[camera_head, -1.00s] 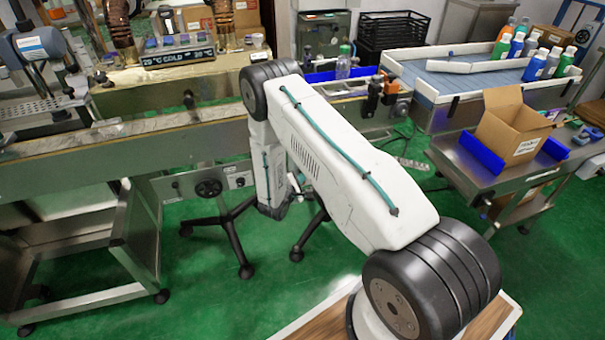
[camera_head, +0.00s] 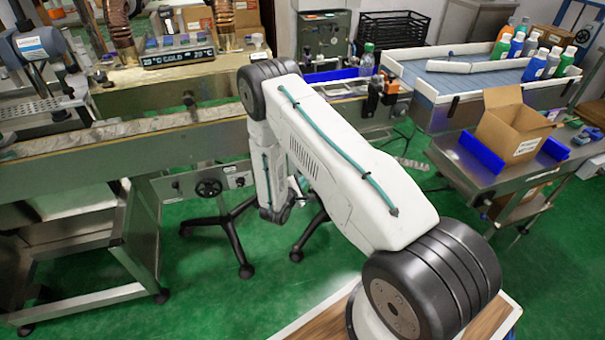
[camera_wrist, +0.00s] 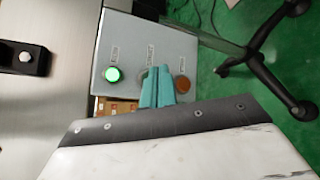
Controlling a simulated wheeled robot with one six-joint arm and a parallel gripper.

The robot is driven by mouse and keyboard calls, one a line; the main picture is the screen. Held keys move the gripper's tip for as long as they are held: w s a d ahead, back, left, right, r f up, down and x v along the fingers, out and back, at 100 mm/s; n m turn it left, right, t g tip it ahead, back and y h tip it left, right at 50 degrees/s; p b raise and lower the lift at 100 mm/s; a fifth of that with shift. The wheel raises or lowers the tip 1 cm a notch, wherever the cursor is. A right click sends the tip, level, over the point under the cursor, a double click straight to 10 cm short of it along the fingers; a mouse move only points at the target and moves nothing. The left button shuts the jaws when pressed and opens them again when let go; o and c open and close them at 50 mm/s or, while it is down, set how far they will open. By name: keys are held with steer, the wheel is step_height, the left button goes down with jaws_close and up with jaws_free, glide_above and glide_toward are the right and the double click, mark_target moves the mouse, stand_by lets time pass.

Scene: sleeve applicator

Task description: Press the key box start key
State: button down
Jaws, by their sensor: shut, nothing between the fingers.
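In the wrist view the key box (camera_wrist: 140,32) is a pale grey panel with small labels, blurred at this size. A lit green round key (camera_wrist: 113,74) is on its left, and an orange-brown round key (camera_wrist: 183,84) is on its right. My gripper (camera_wrist: 158,78) has teal fingers closed together with nothing between them. They overlap the panel's lower middle, between the two keys, and partly hide a middle round key. I cannot tell whether they touch the panel. In the head view a small panel under the conveyor (camera_head: 238,180) shows left of my arm; the fingers are hidden there.
A black handwheel (camera_head: 208,188) is on the conveyor front. Black stand legs (camera_head: 235,240) reach the green floor nearby; legs also show in the wrist view (camera_wrist: 262,55). A black fixture with a white knob (camera_wrist: 25,58) lies left of the key box. A cardboard box (camera_head: 510,130) stands on the right table.

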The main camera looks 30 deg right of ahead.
steer(key=shift+s+a, duration=0.2)
steer(key=shift+s, duration=0.55)
steer(key=shift+s+a, duration=0.25)
steer(key=shift+s, duration=0.5)
steer(key=shift+s+a, duration=0.2)
steer(key=shift+s, duration=0.55)
